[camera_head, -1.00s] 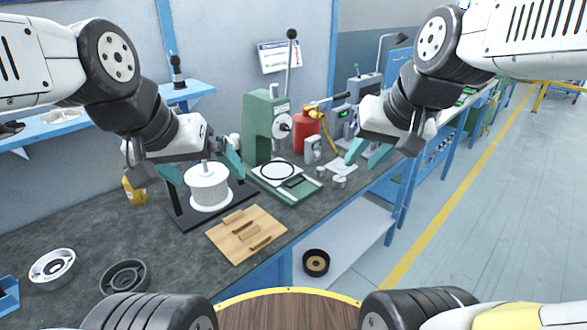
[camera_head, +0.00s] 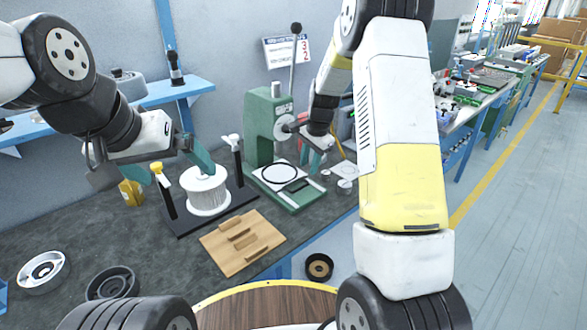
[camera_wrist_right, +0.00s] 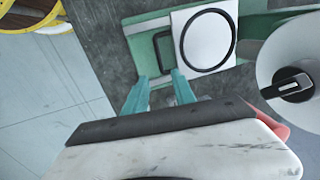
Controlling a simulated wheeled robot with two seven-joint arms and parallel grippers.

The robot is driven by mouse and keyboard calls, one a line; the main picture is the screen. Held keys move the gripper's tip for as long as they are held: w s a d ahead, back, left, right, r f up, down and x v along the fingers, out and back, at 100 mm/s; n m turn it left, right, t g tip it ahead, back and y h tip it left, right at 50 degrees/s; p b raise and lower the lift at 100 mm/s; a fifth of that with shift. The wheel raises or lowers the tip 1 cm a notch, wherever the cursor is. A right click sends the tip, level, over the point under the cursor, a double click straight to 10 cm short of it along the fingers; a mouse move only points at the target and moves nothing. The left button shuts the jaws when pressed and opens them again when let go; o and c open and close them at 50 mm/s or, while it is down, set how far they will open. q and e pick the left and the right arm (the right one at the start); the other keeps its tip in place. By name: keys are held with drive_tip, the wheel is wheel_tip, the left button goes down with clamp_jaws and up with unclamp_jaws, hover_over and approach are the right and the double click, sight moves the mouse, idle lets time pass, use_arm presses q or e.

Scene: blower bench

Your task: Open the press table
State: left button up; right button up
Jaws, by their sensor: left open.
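The green press (camera_head: 264,125) stands against the back wall with its long lever up. Its green press table (camera_head: 293,203) carries a white plate with a black ring (camera_head: 278,173) and a black handle frame (camera_head: 298,185) at the front. In the right wrist view, the handle (camera_wrist_right: 158,48) lies just beyond the tips of my right gripper (camera_wrist_right: 161,75), which is open and empty. My right gripper (camera_head: 312,166) hovers at the right side of the press table in the head view.
Small metal cups (camera_head: 344,186) stand right of the press table. A white ring part (camera_head: 43,272) and a dark ring part (camera_head: 112,283) lie at the front left.

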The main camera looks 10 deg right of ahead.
sight(305, 186)
drive_tip(key=f, duration=0.2)
drive_tip(key=w+f, duration=0.1)
drive_tip(key=f, duration=0.2)
drive_tip(key=a+f, duration=0.1)
drive_tip(key=f, duration=0.2)
drive_tip(key=shift+w, duration=0.25)
clamp_jaws()
idle(1.1)
